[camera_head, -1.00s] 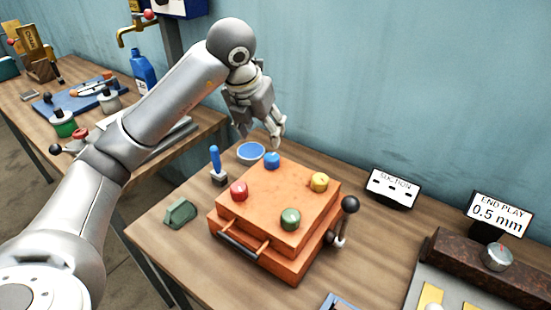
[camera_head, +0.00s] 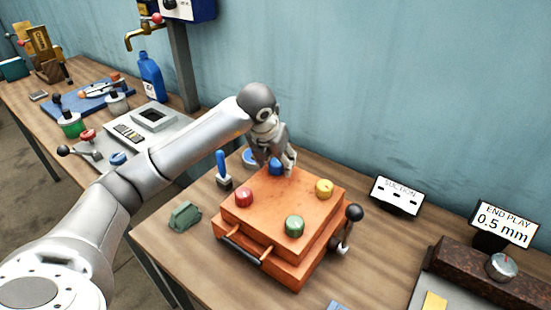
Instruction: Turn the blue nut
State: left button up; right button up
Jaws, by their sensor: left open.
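The blue nut (camera_head: 275,167) sits at the back corner of the top of an orange box (camera_head: 270,212). My left gripper (camera_head: 281,168) is low over that corner, right at the blue nut, with its fingers apart and partly hiding it. I cannot tell whether the fingers touch the nut. A red nut (camera_head: 244,197), a yellow nut (camera_head: 324,188) and a green nut (camera_head: 294,226) sit on the other corners of the box top. My right gripper is not in view.
A black-knobbed lever (camera_head: 353,213) stands at the box's right side. A blue-handled tool (camera_head: 221,165) and a blue round dish (camera_head: 249,157) are behind left. A green block (camera_head: 185,215) lies left.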

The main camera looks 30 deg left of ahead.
pick_arm(q)
jog(key=c, duration=1)
